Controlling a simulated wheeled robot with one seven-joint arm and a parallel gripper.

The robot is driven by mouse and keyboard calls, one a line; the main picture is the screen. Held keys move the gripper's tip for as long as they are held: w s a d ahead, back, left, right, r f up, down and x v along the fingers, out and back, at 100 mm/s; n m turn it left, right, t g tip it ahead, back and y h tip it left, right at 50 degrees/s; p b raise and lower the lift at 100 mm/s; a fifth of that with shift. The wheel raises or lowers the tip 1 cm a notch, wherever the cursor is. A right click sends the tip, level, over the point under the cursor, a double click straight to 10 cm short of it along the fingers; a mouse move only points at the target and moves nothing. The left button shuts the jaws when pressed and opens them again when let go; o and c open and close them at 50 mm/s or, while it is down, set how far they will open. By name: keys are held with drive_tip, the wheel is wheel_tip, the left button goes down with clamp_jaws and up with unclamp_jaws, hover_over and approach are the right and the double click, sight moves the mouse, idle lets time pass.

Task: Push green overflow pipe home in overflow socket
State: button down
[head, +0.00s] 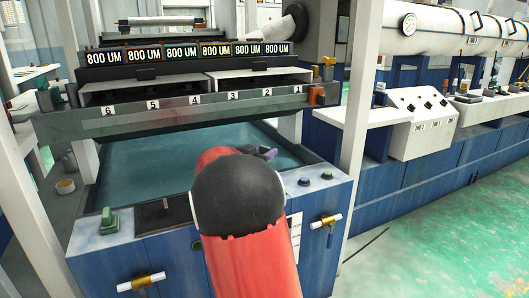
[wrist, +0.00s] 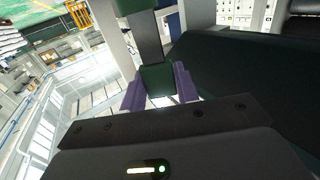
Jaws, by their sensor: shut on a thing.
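In the wrist view, the purple fingers of my gripper (wrist: 158,88) are shut on a dark green piece (wrist: 157,79), which I take to be the green overflow pipe. A dark grey bar shows beyond the piece, in line with it. In the head view, my red arm with its black joint hides most of my gripper. Only a small purple part of my gripper (head: 267,152) shows past the joint, over the water tank (head: 140,170). The overflow socket and the pipe's lower end are not visible, so I cannot tell how far the pipe is seated.
A rail with numbered tags (head: 190,108) and a row of 800 UM displays (head: 185,54) spans the tank behind my gripper. A green fitting (head: 108,221) and round buttons (head: 304,181) sit on the tank's front ledge. White posts (head: 355,90) flank it. Green floor is clear at right.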

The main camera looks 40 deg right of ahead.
drive_tip(key=shift+f+b, duration=0.85)
drive_tip(key=shift+f, duration=0.7)
drive_tip(key=shift+r, duration=0.25)
drive_tip(key=shift+r+p, duration=2.25)
drive_tip(key=shift+p, duration=0.95)
